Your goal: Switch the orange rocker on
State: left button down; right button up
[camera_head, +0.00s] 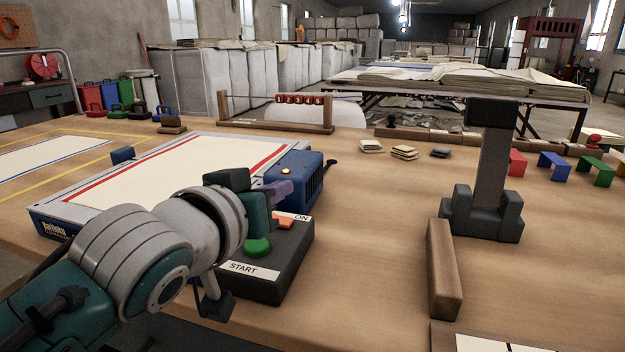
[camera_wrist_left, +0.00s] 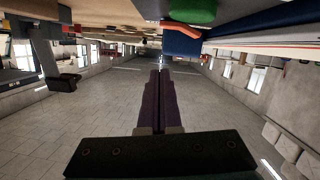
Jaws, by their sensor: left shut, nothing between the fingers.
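The orange rocker (camera_head: 284,223) sits on top of a dark control box (camera_head: 292,262), next to a label reading ON. A green button (camera_head: 257,247) is nearer on the same box, above a START label. My left gripper (camera_head: 285,189) is shut and empty, its purple fingers just above and behind the rocker in the head view. In the left wrist view the shut fingers (camera_wrist_left: 160,82) point ahead, with the orange rocker (camera_wrist_left: 180,29) near the top edge. Whether the fingers touch the rocker, and which way it is tipped, I cannot tell. My right gripper is not in view.
A blue machine housing (camera_head: 312,180) and a framed flat board (camera_head: 150,185) stand behind and left of the box. A wooden block (camera_head: 443,270) and a dark post (camera_head: 490,165) stand to the right. The tabletop between box and block is clear.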

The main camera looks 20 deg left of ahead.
pick_arm(q)
jog(key=p+v, duration=0.1)
jog(key=v, duration=0.8)
jog(key=shift+s+d+f+p, duration=0.15)
jog(key=shift+s+d+p, duration=0.05)
jog(key=shift+s+p, duration=0.15)
